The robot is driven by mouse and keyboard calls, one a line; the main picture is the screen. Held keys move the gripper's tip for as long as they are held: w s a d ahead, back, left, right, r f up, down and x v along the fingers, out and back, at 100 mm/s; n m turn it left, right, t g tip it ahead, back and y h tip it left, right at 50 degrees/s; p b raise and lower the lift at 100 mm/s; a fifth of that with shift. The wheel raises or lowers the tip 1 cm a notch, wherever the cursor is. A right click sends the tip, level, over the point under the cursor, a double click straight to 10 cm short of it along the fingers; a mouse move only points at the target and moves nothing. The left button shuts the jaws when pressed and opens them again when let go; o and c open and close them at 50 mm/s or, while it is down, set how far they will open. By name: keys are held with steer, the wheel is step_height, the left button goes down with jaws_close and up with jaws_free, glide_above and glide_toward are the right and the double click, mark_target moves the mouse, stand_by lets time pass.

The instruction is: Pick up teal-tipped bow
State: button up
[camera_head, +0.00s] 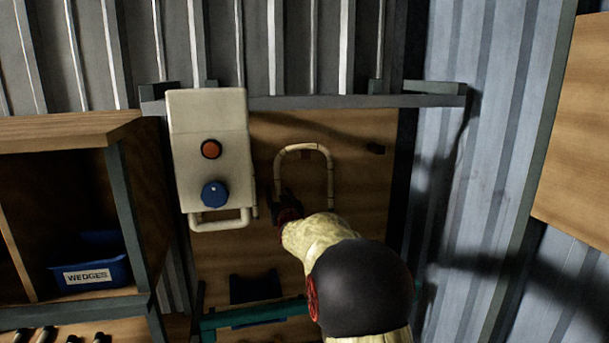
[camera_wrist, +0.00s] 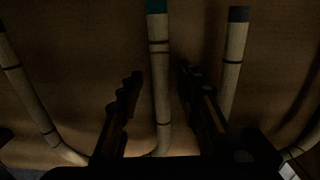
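The teal-tipped bow (camera_wrist: 160,85) is a pale cane with dark bands. In the wrist view its teal end (camera_wrist: 157,6) is at the top, and its leg runs down between the fingers of my gripper (camera_wrist: 160,76). The fingers are apart, with a gap on each side of the cane. The lower part of the leg bends left near the gripper's base, partly hidden. In the head view a pale arched cane (camera_head: 304,147) shows against a wooden board, and my gripper (camera_head: 277,195) is at its left leg. No teal tip can be made out there.
Another cane with a dark grey tip (camera_wrist: 238,14) stands close right of my right finger. In the head view a control box (camera_head: 212,125) hangs left of the arch. A shelf with a blue wedges bin (camera_head: 92,262) is at left, and a metal rail (camera_head: 330,102) runs above.

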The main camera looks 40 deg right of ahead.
steer(key=shift+c, duration=0.4)
steer(key=c, duration=0.8)
jaws_close()
